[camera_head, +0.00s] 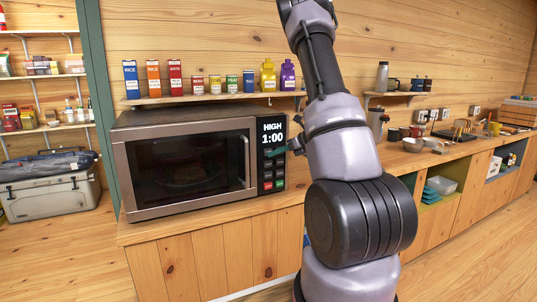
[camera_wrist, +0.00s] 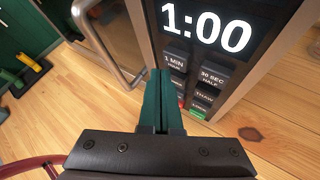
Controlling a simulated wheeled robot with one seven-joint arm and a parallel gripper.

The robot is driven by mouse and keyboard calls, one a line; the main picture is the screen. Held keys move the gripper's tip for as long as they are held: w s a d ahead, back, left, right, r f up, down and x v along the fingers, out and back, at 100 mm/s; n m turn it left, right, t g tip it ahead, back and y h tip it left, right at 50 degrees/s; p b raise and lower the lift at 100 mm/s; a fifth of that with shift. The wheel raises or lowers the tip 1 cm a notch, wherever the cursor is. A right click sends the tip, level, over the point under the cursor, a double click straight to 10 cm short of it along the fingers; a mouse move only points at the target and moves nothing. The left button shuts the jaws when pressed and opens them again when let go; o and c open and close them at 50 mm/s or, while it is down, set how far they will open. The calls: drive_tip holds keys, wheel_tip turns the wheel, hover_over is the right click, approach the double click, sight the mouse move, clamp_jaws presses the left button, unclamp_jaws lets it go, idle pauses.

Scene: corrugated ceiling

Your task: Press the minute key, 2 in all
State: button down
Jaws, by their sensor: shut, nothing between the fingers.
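The microwave (camera_head: 122,170) stands on the wooden counter with its door shut. Its display (camera_head: 272,132) reads HIGH 1:00, and 1:00 also shows large in the wrist view (camera_wrist: 207,26). The minute key (camera_wrist: 174,61), marked 1 MIN, is the upper left key below the display. My gripper (camera_head: 278,151) is shut and empty in front of the upper keypad. In the wrist view its green fingertips (camera_wrist: 160,74) lie just left of and below the minute key's label. I cannot tell whether they touch the panel.
The 30 SEC key (camera_wrist: 212,76) is right of the minute key, with THAW (camera_wrist: 204,97) and a green key (camera_wrist: 198,114) below. The door handle (camera_wrist: 92,40) stands out left of my fingers. A shelf (camera_head: 215,97) with boxes and bottles hangs above the microwave.

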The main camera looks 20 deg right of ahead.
drive_tip(key=shift+w, duration=0.15)
drive_tip(key=shift+w, duration=0.3)
drive_tip(key=shift+w, duration=0.35)
idle(0.5)
drive_tip(key=shift+s, duration=0.8)
drive_tip(key=s, duration=0.5)
idle(0.4)
drive_tip(key=shift+r, duration=0.1)
idle(0.6)
